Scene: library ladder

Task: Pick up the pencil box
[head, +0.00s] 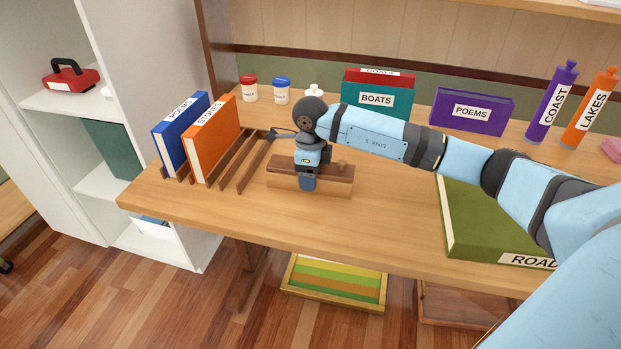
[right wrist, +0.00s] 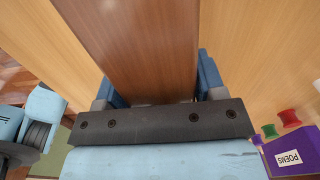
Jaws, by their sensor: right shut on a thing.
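The pencil box (head: 335,186) is a long wooden box with a darker brown top and a small knob, near the middle of the wooden table. My right gripper (head: 308,181) points down over it and is shut on it across its width, left of the knob. In the right wrist view the brown top of the box (right wrist: 140,45) runs between the two blue fingers of the gripper (right wrist: 158,85). The gripper hides part of the box. I cannot tell whether the box touches the table. My left gripper is not in view.
A slatted rack (head: 245,165) holds a blue book (head: 178,138) and an orange book (head: 212,145) left of the box. Jars (head: 282,92) and a teal book (head: 372,103) stand behind. A green book (head: 480,225) lies right. The table's front middle (head: 370,225) is clear.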

